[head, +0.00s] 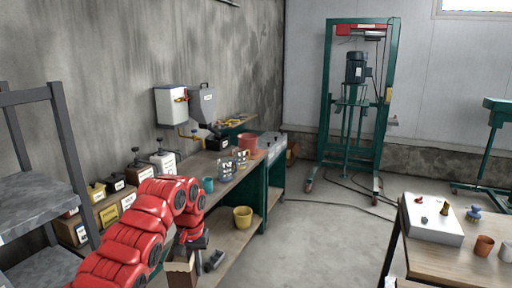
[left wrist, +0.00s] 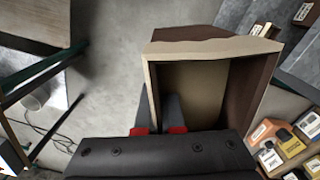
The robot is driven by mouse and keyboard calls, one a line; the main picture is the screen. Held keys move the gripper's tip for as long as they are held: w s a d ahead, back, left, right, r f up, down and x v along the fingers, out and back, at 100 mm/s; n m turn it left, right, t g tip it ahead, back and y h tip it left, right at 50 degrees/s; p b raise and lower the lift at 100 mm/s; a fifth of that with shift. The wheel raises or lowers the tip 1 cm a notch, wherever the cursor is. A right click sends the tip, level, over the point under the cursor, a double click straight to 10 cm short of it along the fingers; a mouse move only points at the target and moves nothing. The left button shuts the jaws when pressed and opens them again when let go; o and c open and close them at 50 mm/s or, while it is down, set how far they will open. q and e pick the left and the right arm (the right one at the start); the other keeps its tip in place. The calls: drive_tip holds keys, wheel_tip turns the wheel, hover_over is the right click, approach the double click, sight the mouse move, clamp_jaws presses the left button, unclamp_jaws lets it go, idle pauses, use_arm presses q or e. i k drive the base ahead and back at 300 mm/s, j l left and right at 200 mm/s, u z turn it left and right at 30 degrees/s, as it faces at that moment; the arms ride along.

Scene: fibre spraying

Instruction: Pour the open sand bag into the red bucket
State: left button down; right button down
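The open sand bag (head: 181,274) is a brown, box-like bag at the bottom of the head view, partly cut off. In the left wrist view the bag (left wrist: 212,45) shows its wide rectangular mouth and tan inside; I cannot make out sand. My left gripper (left wrist: 159,124) has one dark finger inside the mouth and one outside, shut on the bag's wall. In the head view the left gripper (head: 196,250) is just above and right of the bag. The red bucket (head: 248,143) stands on the far end of the workbench. My right gripper is not in view.
The workbench (head: 228,187) holds a teal cup (head: 208,184) and glass jars (head: 226,168). A yellow bucket (head: 242,217) sits on its lower shelf. A grey rack (head: 60,130) stands at left, a wooden table (head: 456,262) at right. Open floor (head: 315,225) lies between.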

sight(248, 142)
drive_tip(key=i+j, duration=0.2)
drive_tip(key=i, duration=0.3)
drive_tip(key=i+j, duration=0.2)
drive_tip(key=i, duration=0.3)
